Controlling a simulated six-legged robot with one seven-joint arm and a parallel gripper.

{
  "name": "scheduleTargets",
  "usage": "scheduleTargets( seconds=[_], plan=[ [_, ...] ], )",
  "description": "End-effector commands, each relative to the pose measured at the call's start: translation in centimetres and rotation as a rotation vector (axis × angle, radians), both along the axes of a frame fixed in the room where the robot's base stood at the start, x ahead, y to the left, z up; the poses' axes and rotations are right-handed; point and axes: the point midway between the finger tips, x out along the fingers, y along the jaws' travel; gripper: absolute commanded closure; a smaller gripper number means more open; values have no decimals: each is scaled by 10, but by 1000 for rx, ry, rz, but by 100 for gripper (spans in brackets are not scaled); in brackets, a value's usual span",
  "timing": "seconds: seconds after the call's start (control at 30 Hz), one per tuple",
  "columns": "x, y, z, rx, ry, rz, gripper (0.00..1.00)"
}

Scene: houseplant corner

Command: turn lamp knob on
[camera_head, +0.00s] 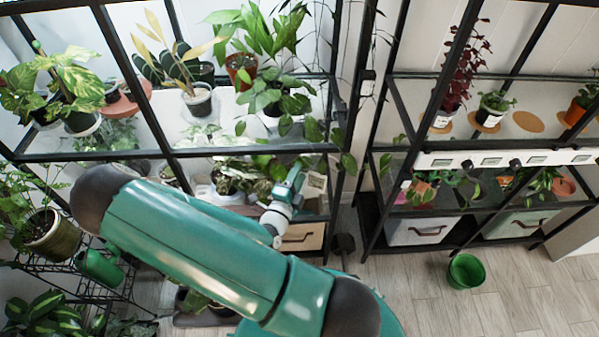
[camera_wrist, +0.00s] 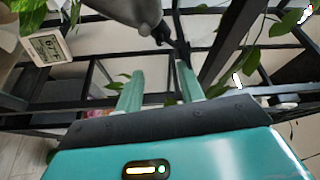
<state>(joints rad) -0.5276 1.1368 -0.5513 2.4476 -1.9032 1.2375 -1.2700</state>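In the wrist view the two pale green fingers of my gripper (camera_wrist: 158,88) are apart, with nothing between them. A grey rounded housing (camera_wrist: 125,8), which looks like part of a lamp, hangs at the top edge. A small black knob-like part (camera_wrist: 161,33) sticks out at its end, beyond the fingertips and apart from them. I cannot tell for certain that it is the lamp knob, or its setting. In the head view my gripper (camera_head: 296,182) is at the lower shelf of the left rack; my arm hides much of that area.
A digital meter (camera_wrist: 47,46) is left of my fingers. Black frame bars and leaves surround them. In the head view, a white strip (camera_head: 440,160) with labels and dark knobs runs along the right rack. A green pot (camera_head: 466,271) stands on the floor, with bare floor around it.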

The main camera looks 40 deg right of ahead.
Motion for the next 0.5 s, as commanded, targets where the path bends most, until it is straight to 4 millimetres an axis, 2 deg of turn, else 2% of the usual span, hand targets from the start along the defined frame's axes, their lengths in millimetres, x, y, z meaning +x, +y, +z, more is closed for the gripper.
scheduleTargets(
  seconds=[0.17, 0.5],
  plan=[
    [-1, -7, -1, 22, -120, 22, 62],
    [-6, -31, -9, 203, -738, 214, 62]
  ],
)
